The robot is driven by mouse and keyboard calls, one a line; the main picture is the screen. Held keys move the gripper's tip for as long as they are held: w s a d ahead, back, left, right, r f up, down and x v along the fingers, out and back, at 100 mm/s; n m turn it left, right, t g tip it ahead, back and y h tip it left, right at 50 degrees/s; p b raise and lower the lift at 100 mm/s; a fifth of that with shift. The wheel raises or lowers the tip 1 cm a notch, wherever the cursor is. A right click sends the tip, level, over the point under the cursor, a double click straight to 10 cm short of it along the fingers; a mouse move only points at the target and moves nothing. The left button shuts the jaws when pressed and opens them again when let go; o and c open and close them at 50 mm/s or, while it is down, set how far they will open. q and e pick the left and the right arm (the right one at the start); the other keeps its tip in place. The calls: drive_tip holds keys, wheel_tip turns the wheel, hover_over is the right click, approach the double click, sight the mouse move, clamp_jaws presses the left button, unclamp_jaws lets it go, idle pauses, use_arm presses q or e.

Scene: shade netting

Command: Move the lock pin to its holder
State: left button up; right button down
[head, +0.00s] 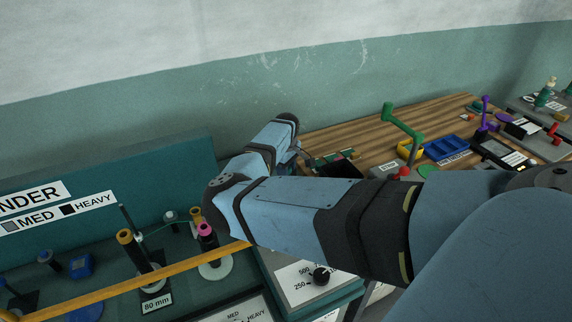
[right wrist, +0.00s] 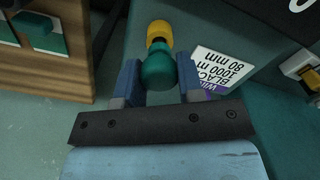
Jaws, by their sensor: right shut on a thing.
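In the right wrist view, my right gripper (right wrist: 158,74) has its two blue fingers on either side of a rounded teal-green piece with a yellow end (right wrist: 158,34). It is shut on this piece, which I take to be the lock pin. Whatever part of the pin lies below the knob is hidden. In the head view, my right arm reaches across the middle, and its own links largely hide the gripper and the pin. I cannot tell which fitting is the pin's holder. My left gripper is not in view.
A white label (right wrist: 222,70) lies beside the right finger. In the head view, a teal machine with upright spindles (head: 125,238) and an orange bar (head: 130,282) stands left. A wooden bench (head: 350,137) with a green crank (head: 400,122) and a blue tray (head: 447,148) stands right.

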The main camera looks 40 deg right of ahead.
drive_tip(key=shift+f, duration=0.2)
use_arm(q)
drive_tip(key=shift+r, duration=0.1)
use_arm(e)
drive_tip(key=shift+f, duration=0.4)
drive_tip(key=shift+f, duration=0.1)
drive_tip(key=c, duration=0.7)
unclamp_jaws()
drive_tip(key=shift+o, duration=0.2)
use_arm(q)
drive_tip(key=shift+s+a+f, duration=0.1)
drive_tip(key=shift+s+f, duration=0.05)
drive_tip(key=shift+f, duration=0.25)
use_arm(e)
wheel_tip(320, 180, up, 14)
drive_tip(key=shift+f, duration=0.1)
